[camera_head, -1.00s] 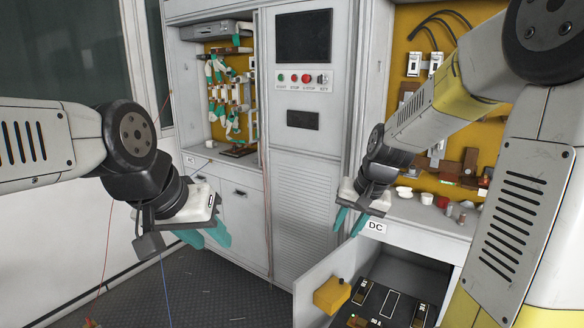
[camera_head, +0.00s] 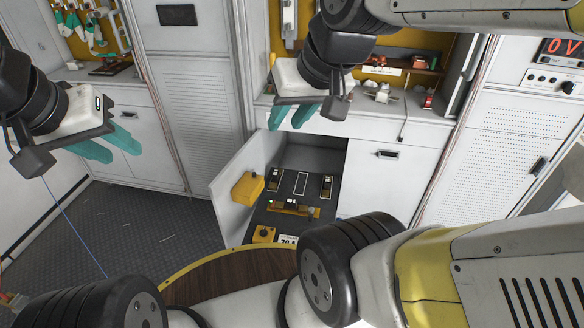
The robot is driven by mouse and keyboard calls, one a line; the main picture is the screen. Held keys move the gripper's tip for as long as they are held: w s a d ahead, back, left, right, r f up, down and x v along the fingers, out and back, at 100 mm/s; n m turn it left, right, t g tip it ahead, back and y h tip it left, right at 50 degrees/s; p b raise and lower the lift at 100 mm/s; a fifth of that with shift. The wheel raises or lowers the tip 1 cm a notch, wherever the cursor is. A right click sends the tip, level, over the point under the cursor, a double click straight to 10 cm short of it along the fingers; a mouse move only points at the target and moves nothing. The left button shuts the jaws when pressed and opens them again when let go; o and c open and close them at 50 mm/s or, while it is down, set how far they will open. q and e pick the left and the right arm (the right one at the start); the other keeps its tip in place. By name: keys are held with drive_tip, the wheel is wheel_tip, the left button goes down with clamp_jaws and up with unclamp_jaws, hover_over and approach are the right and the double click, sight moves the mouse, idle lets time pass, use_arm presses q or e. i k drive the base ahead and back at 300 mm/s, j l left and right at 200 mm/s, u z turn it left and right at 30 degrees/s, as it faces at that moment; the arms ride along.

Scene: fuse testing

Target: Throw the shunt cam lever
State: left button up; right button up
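An open drawer-like bay below the counter holds a dark test panel (camera_head: 283,222). On it are upright black modules, a white-outlined rectangle and a low yellow-brown strip (camera_head: 292,208) with a small green light. A yellow box (camera_head: 248,188) is fixed at its left wall, and a smaller yellow block with a black knob (camera_head: 264,233) sits at the front. I cannot tell which part is the shunt cam lever. My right gripper (camera_head: 306,114) hangs empty above and behind the panel, its teal fingers apart. My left gripper (camera_head: 107,146) is empty far left of the panel, fingers apart.
The counter (camera_head: 385,115) behind the bay carries small parts. A white cabinet with a red display (camera_head: 565,47) stands at right. The bay's white side wall (camera_head: 240,180) rises left of the panel. A round brown wooden top with a yellow rim (camera_head: 225,275) is in front.

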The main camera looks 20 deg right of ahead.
sight(311, 210)
drive_tip(key=z, duration=0.95)
